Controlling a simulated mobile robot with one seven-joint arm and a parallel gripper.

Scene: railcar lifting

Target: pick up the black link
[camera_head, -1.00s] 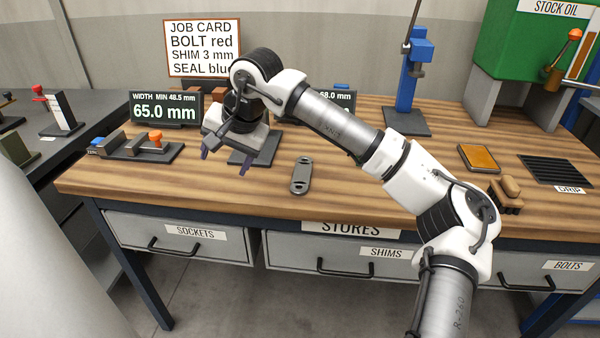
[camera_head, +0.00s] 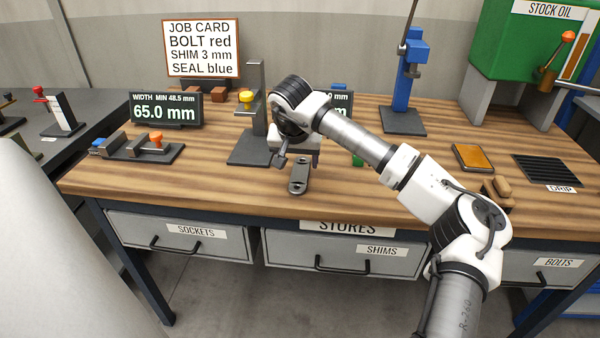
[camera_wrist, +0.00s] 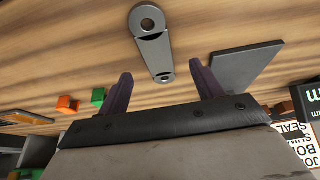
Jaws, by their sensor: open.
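The black link (camera_head: 299,174), a dark grey bar with a round eye at each end, lies flat on the wooden bench near its front edge. In the wrist view the link (camera_wrist: 152,42) lies beyond the fingertips, lined up roughly with the gap between them. My gripper (camera_head: 298,160) is above the bench at the link's far end, partly hidden by my wrist in the head view.
A gauge stand with a dark base (camera_head: 250,148) is just left of my gripper. A width display (camera_head: 166,110) and a fixture with an orange knob (camera_head: 155,139) stand further left. A blue press (camera_head: 405,90) is behind right. Bench around the link's front is clear.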

